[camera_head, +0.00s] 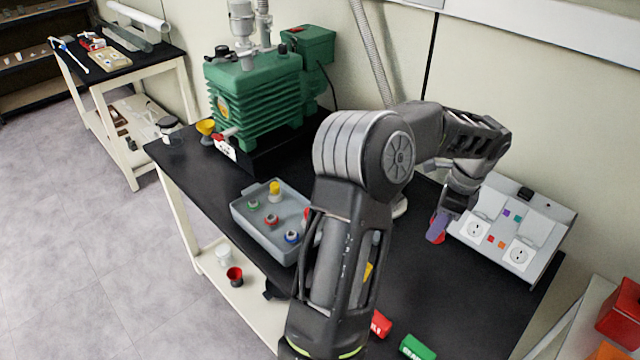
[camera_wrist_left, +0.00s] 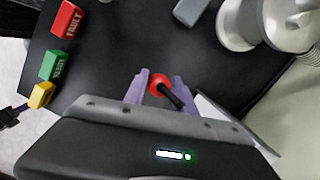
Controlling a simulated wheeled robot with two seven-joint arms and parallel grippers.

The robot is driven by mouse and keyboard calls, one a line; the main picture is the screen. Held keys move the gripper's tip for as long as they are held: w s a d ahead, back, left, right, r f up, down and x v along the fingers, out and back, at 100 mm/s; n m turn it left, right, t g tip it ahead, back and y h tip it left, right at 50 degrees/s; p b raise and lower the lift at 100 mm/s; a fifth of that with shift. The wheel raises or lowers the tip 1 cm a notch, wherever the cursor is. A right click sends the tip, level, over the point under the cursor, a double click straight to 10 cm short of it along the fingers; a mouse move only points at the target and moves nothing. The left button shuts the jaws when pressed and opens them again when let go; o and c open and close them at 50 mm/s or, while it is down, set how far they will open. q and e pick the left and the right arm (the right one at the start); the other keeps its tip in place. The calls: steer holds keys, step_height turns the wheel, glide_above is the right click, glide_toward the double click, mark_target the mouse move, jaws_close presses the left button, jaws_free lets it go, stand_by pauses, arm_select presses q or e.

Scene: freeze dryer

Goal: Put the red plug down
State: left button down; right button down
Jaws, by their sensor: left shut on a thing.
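My left gripper (camera_head: 438,228) has purple fingers and is shut on the red plug (camera_wrist_left: 160,84). In the head view the gripper is over the right part of the black table, just left of the grey socket panel, and little of the plug shows. In the left wrist view the plug's round red end sits between the fingers (camera_wrist_left: 158,90), with a dark rod running down to the right from it. I cannot tell whether the plug touches the table. A dark part at the left edge of the left wrist view may be my right gripper (camera_wrist_left: 12,114); its jaws are unclear.
The socket panel (camera_head: 515,228) has two white sockets. Red (camera_head: 380,323) and green (camera_head: 417,347) labelled blocks lie near the table's front. A grey tray (camera_head: 262,240) with several small coloured items stands left of my arm. A green pump (camera_head: 255,95) stands behind it.

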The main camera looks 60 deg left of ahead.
arm_select(q)
steer(key=m+y, duration=0.1)
steer(key=s+m+y, duration=0.1)
steer(key=m, duration=0.1)
steer(key=s+a+m+y, duration=0.1)
steer(key=shift+s+r, duration=0.1)
steer(key=shift+r, duration=0.15)
steer(key=shift+f, duration=3.1)
steer(key=shift+f+p, duration=0.4)
steer(key=shift+f, duration=1.5)
